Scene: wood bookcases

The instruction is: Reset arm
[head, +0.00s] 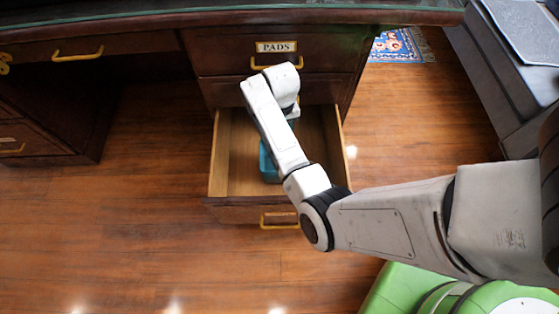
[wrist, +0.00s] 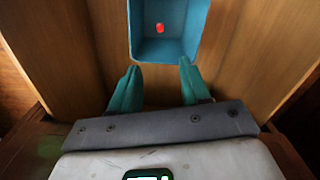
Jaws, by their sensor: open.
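My arm reaches from the right over an open desk drawer (head: 235,165) in the head view. My gripper (wrist: 158,75) shows in the wrist view with its two teal fingers apart and nothing between them. It is above the drawer; in the head view my arm hides the fingers. A teal box (wrist: 148,47) stands in the drawer just beyond the fingertips in the wrist view. A small red object (wrist: 159,28) lies inside the box. In the head view only a part of the teal box (head: 267,163) shows beside my arm.
The dark wooden desk (head: 190,85) stands behind the drawer, with a closed drawer labelled PADS (head: 277,47) above it. A grey piece of furniture (head: 505,75) is at the right and a patterned rug (head: 400,46) lies behind. The wooden floor at the left (head: 100,220) is clear.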

